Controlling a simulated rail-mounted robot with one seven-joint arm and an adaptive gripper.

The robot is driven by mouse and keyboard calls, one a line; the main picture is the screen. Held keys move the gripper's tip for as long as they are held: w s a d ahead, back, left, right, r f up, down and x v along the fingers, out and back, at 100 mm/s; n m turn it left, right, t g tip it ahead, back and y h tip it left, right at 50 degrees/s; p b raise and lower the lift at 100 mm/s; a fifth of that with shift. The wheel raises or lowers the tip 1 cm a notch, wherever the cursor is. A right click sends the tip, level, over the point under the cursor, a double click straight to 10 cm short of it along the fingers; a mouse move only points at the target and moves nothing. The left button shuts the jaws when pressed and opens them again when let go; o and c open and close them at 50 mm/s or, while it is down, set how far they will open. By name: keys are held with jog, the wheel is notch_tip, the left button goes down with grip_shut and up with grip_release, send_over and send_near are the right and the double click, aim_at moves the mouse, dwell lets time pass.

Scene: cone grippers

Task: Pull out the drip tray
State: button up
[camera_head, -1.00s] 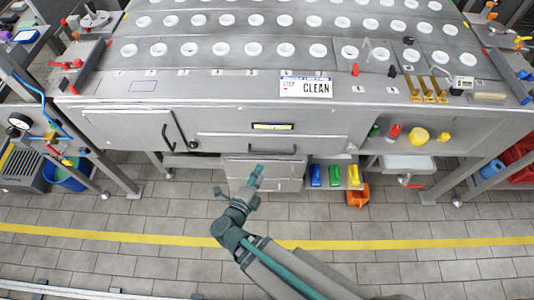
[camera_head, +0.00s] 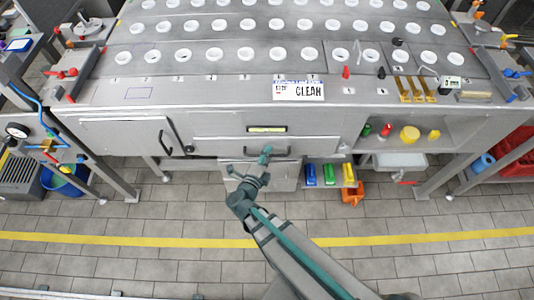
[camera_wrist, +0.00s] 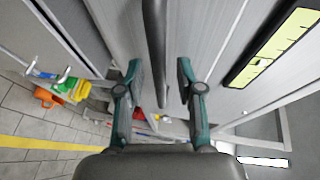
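The drip tray seems to be the wide grey drawer front (camera_head: 222,146) under the worktop, flush with the cabinet; its label is too small to read. A yellow label (camera_head: 267,129) sits above its dark bar handle (camera_head: 281,151). In the wrist view the handle (camera_wrist: 154,40) runs down the middle, with the yellow label (camera_wrist: 275,47) at right. My gripper (camera_wrist: 158,75) is open, with one teal finger on each side of the handle and visible gaps between. In the head view my gripper (camera_head: 266,155) is at the handle and covers part of it.
A grey door with a dark handle (camera_head: 165,141) is left of the drawer. A lower grey box (camera_head: 285,176) is below it. The floor in front is clear.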

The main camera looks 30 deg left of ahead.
jog(key=shift+w, duration=0.1)
jog(key=shift+c, duration=0.4)
grip_shut()
